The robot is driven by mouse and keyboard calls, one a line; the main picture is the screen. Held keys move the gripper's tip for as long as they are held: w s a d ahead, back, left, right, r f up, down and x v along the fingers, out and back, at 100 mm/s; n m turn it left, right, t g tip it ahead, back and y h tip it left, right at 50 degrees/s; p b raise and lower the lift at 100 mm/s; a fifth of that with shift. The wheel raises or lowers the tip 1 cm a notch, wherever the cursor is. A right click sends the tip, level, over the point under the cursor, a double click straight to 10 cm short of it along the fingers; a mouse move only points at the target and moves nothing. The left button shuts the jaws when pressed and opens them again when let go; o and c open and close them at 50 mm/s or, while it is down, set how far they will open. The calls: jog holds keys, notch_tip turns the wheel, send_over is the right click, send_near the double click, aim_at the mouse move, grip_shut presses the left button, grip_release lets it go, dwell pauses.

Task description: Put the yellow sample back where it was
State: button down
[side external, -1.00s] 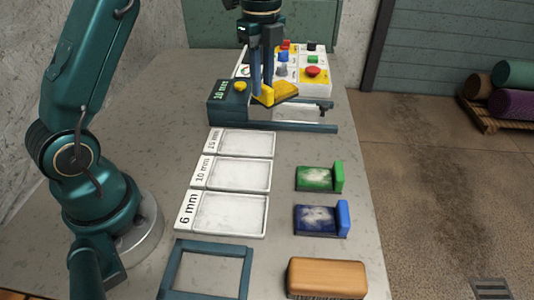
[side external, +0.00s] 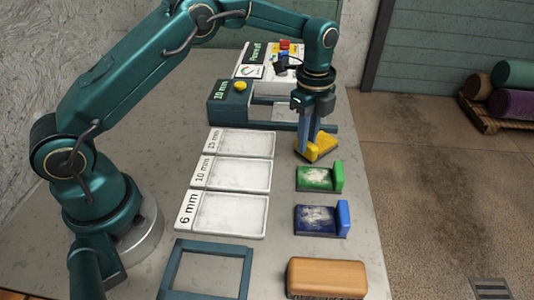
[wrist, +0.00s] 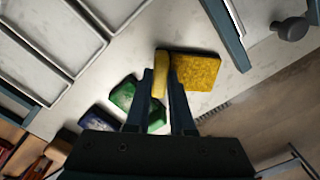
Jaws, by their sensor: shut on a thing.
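The yellow sample (side external: 321,149) is a yellow pad with a raised upright grip at one end. My gripper (side external: 312,146) is shut on that raised grip, and the sample sits turned at an angle just behind the green sample (side external: 316,179). In the wrist view the yellow sample (wrist: 194,74) lies at the fingertips, its flat pad to the right of the fingers. I cannot tell whether it touches the table. The blue sample (side external: 319,220) lies in front of the green one, both with pale worn patches on top.
The scrubber machine (side external: 230,104) stands behind. A wooden brush (side external: 327,278) and a dark frame (side external: 206,293) are at the front.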

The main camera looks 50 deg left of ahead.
jog(key=shift+f, duration=0.2)
jog(key=c, duration=0.8)
grip_release()
